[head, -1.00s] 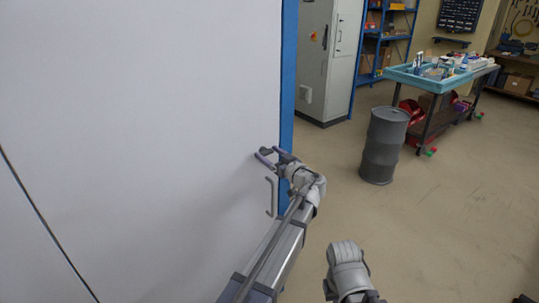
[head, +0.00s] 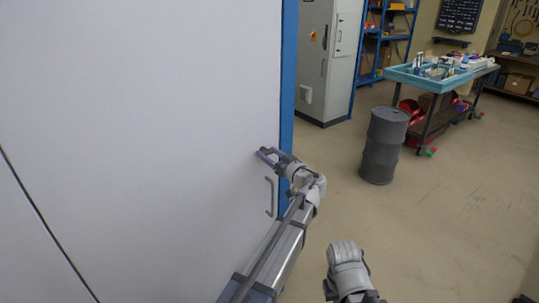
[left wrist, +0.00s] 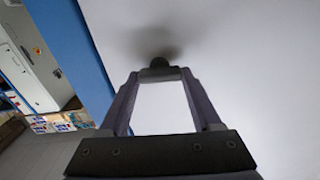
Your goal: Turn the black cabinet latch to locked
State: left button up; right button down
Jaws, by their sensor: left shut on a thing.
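The black latch (left wrist: 159,62) sits on the white cabinet door (head: 150,130), close to the blue frame edge. In the left wrist view it shows as a small dark knob between my fingertips, with a soft shadow on the door behind it. My left gripper (head: 264,153) reaches the door, and its two purple-grey fingers are closed together on the latch; it also shows in the left wrist view (left wrist: 159,72). The fingers hide most of the latch in the head view, and I cannot tell its turn angle. No right gripper jaws show.
A grey bar handle (head: 270,197) is on the door just below the latch. A blue frame post (head: 288,80) borders the door. A grey drum (head: 384,145) and a cart with a teal tray top (head: 403,75) stand to the right. The floor between is clear.

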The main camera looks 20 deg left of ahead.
pick_arm(q)
jog(key=m, duration=0.4)
jog(key=shift+w, duration=0.1)
jog(key=m, duration=0.4)
jog(key=shift+d+f+m, duration=0.1)
jog(key=shift+m, duration=0.3)
jog(key=m, duration=0.4)
jog(key=shift+f+m, duration=0.1)
jog(key=shift+m, duration=1.9)
jog(key=o, duration=1.4)
jog(key=shift+w, duration=0.1)
jog(key=shift+v, duration=4)
